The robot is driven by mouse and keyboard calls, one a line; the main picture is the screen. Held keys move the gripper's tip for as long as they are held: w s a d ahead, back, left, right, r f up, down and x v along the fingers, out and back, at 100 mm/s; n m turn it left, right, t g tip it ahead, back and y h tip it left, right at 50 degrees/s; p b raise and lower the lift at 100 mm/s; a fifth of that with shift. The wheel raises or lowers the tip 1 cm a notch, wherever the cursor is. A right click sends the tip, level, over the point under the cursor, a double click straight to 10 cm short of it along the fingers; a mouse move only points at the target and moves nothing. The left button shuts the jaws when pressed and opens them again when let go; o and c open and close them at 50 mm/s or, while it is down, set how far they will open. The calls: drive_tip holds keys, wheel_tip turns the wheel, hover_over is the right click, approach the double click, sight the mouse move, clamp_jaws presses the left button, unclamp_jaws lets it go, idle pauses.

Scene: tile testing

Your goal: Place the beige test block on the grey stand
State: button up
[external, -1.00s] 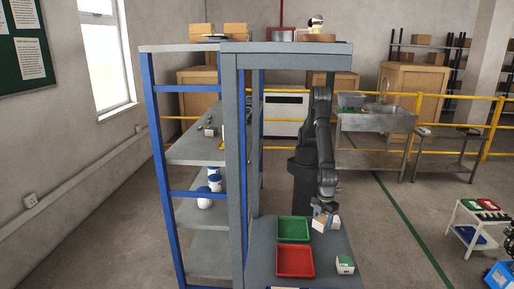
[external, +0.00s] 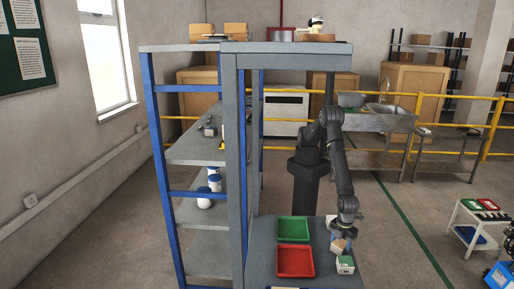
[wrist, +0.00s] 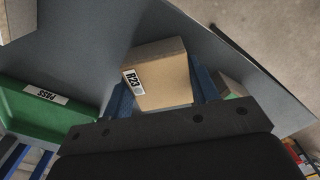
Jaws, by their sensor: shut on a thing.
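The beige test block (external: 338,246) is held in my gripper (external: 342,238), low over the right side of the grey bench. In the wrist view the block (wrist: 165,76) sits between two blue fingers, with a white label reading R23. A small pale grey box with a green front (external: 345,265) stands on the bench just in front of and below the block; it may be the grey stand. Part of a grey and green thing (wrist: 231,87) shows beside the right finger in the wrist view, mostly hidden. I cannot tell whether block and box touch.
A green tray (external: 293,217) and a red tray (external: 295,275) lie left of my gripper. The wrist view shows a PASS label (wrist: 46,94) on the green tray and another beige block (wrist: 18,18) at top left. A blue-grey shelf frame (external: 235,170) stands on the left.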

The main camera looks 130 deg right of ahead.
sight(341, 243)
drive_tip(key=shift+f, duration=0.1)
drive_tip(key=o, duration=1.2)
drive_tip(key=shift+o, duration=0.2)
wheel_tip(341, 243, up, 12)
wheel_tip(341, 243, down, 12)
drive_tip(key=shift+f, duration=0.25)
drive_tip(key=shift+r, duration=1.9)
